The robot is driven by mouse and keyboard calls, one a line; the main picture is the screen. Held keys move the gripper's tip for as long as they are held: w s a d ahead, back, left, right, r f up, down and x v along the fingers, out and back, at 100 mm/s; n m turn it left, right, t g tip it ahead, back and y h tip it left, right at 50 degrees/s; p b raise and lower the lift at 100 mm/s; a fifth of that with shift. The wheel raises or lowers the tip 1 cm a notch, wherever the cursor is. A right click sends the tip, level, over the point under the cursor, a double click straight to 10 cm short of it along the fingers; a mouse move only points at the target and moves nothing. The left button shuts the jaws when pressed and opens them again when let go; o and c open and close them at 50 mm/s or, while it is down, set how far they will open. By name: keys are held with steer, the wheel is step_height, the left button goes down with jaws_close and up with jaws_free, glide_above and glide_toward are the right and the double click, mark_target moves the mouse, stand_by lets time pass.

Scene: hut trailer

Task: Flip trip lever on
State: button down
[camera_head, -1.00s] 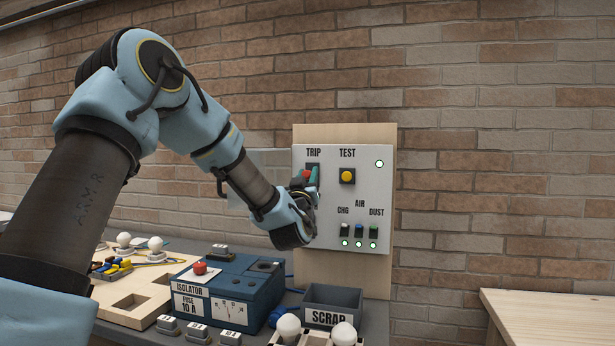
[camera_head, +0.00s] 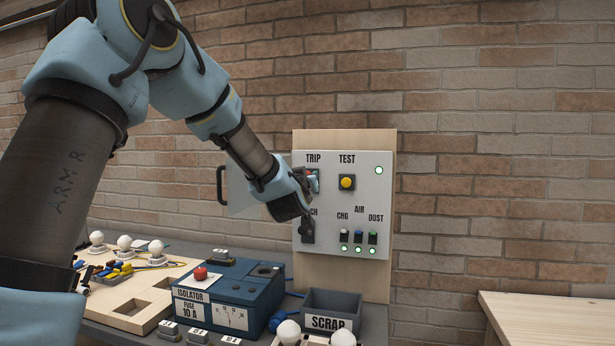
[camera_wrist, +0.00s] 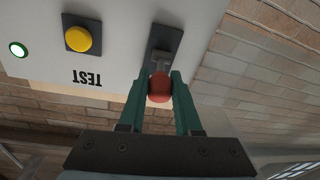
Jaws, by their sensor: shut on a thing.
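The trip lever has a dark plate (camera_wrist: 165,42) and a red ball knob (camera_wrist: 159,88). In the wrist view, which sees the panel upside down, my gripper (camera_wrist: 159,92) has its two green fingers shut on the knob from either side. The knob is at the plate's end nearest the TRIP label's side. In the head view my gripper (camera_head: 312,184) is at the panel's upper left, just below the TRIP label (camera_head: 313,159). It hides most of the lever there; a little red of the knob shows.
The white panel (camera_head: 372,210) also carries a yellow TEST button (camera_head: 347,182), a lower-left dark lever (camera_head: 307,231) and several small lit switches. A clear door (camera_head: 240,190) with a dark handle stands open at left. Below are a blue isolator box (camera_head: 245,285) and a scrap bin (camera_head: 332,303).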

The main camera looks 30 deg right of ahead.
steer(key=shift+r, duration=0.1)
steer(key=c, duration=0.6)
jaws_free()
steer(key=b+v, duration=0.4)
steer(key=v, duration=0.6)
steer(key=shift+s+a+b, duration=0.25)
steer(key=shift+s+b, duration=0.05)
steer(key=shift+s, duration=0.05)
